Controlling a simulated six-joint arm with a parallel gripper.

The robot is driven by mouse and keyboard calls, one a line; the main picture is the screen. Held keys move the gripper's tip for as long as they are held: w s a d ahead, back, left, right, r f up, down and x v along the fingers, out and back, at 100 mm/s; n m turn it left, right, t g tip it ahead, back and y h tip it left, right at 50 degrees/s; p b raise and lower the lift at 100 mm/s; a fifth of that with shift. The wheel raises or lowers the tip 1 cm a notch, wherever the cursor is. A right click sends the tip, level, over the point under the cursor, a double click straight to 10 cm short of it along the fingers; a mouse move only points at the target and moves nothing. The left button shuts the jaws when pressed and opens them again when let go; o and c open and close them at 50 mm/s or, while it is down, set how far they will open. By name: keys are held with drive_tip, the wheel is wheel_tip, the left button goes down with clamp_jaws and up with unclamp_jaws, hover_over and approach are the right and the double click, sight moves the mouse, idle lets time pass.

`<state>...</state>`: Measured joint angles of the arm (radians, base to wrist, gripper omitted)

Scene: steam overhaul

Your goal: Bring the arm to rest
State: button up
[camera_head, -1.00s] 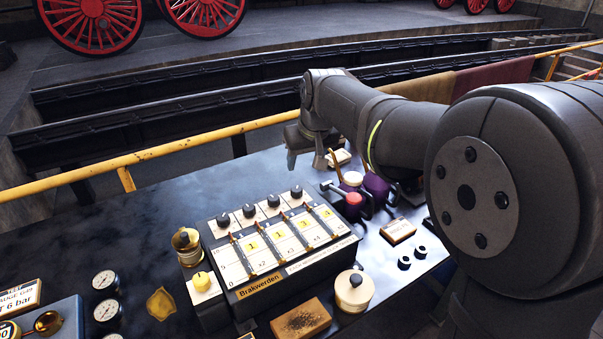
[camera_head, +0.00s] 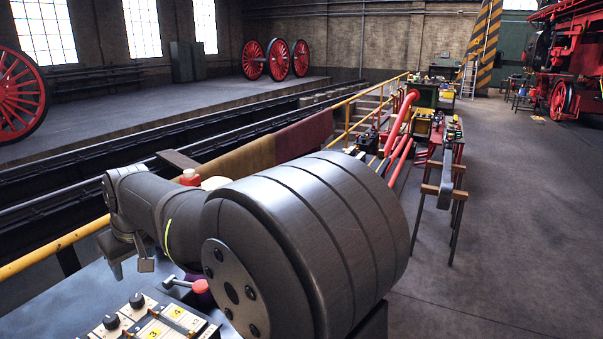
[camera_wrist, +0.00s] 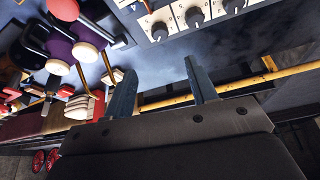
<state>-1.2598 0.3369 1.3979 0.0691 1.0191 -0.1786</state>
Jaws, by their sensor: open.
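My arm reaches out over the bench (camera_head: 52,307) from the right in the head view. My gripper (camera_head: 132,266) is at the arm's far left end, above the bench near its back edge. In the wrist view my gripper (camera_wrist: 160,85) shows two fingers well apart with nothing between them. The gripper is open and empty.
A panel with black knobs and numbered strips (camera_head: 150,325) stands on the bench, with a red-knobbed lever (camera_head: 200,286) close to my arm. A yellow rail (camera_head: 50,248) runs behind the bench. Cloths (camera_head: 303,135) hang over the rail. Open floor (camera_head: 500,240) lies to the right.

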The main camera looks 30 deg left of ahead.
sight(137, 298)
drive_tip(key=x, duration=1.4)
drive_tip(key=shift+d, duration=0.1)
